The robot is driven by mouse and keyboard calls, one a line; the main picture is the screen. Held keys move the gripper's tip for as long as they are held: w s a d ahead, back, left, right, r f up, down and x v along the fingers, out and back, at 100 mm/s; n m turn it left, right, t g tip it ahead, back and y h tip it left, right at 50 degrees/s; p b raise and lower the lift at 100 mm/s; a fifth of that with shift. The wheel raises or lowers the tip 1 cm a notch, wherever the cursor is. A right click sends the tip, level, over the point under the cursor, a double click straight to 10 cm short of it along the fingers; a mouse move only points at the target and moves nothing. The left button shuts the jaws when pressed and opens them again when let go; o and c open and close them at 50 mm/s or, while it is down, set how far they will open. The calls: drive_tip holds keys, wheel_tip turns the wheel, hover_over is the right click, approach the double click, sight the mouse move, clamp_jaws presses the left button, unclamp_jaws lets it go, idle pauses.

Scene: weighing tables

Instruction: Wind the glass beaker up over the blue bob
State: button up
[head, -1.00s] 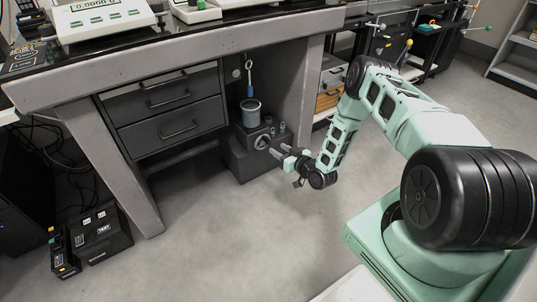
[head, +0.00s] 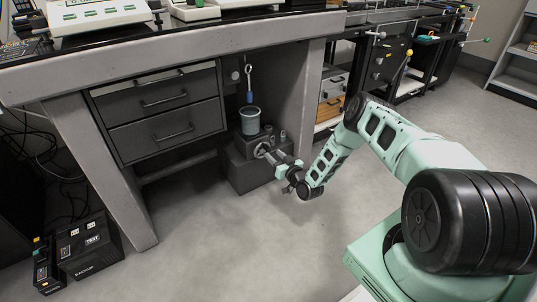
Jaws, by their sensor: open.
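The glass beaker (head: 250,123) stands upright on a dark box-like stand (head: 238,149) under the table. The blue bob (head: 250,98) hangs on a hook and line just above the beaker's rim. Its lower end is close to the rim, and I cannot tell whether it dips inside. A pale round knob (head: 262,150) is on the stand's front. Contact with the knob is too small to tell.
The stand rests on a dark block (head: 250,176) on the floor. A drawer unit (head: 165,112) is to the left, and the table's edge (head: 190,50) runs above. Black boxes (head: 90,245) stand at lower left. The floor in front is clear.

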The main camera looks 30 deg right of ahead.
sight(270, 151)
drive_tip(key=shift+w+a+b, duration=0.1)
drive_tip(key=shift+w+b, duration=0.65)
drive_tip(key=shift+w, duration=1.9)
clamp_jaws()
